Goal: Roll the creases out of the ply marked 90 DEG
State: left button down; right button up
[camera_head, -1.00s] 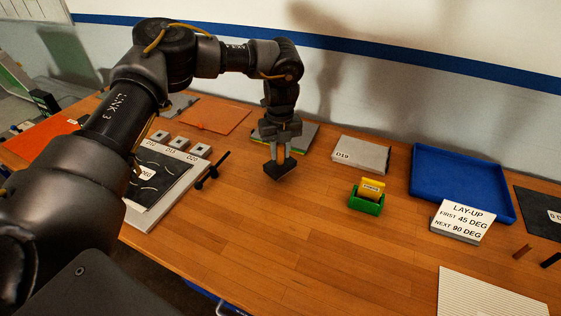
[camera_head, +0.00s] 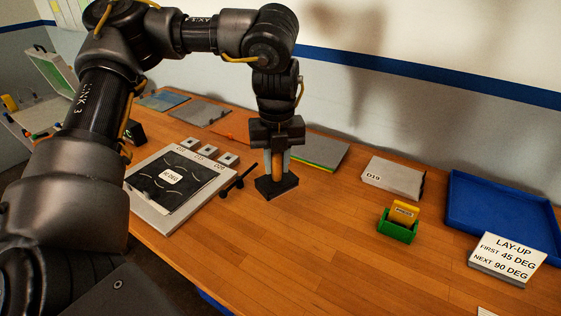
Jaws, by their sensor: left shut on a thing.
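The black ply (camera_head: 200,184) lies on a pale board (camera_head: 141,206) at the left. It bears a white label (camera_head: 171,177) that seems to read 90 DEG, and pale curved crease marks show on it. A black roller-like tool (camera_head: 238,181) lies beside the board's right edge. My left gripper (camera_head: 277,168) points down, right of that tool, and is shut on the orange-brown handle of a black block (camera_head: 276,190). The block is close to the table top; I cannot tell if it touches. My right gripper is not in view.
Small square blocks (camera_head: 208,151) stand along the board's far edge. A grey slab marked D19 (camera_head: 393,177), a green holder with a yellow piece (camera_head: 397,228), a blue tray (camera_head: 500,208) and a LAY-UP sign (camera_head: 506,258) stand to the right. The middle front table is clear.

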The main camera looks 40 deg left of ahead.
pick_arm(q)
jog(key=c, duration=1.8)
grip_release()
jog(key=c, duration=0.3)
jog(key=n, duration=0.1)
jog(key=d+n, duration=0.1)
jog(key=n, duration=0.1)
jog(key=shift+w+d, duration=0.1)
jog(key=d+n, duration=0.2)
jog(key=n, duration=0.5)
jog(key=d+f+n, duration=0.1)
jog(key=d+n, duration=0.2)
jog(key=n, duration=0.4)
jog(key=d+n, duration=0.2)
jog(key=n, duration=0.4)
jog(key=shift+d+f+n, duration=0.15)
jog(key=shift+d+n, duration=0.05)
jog(key=shift+n, duration=0.2)
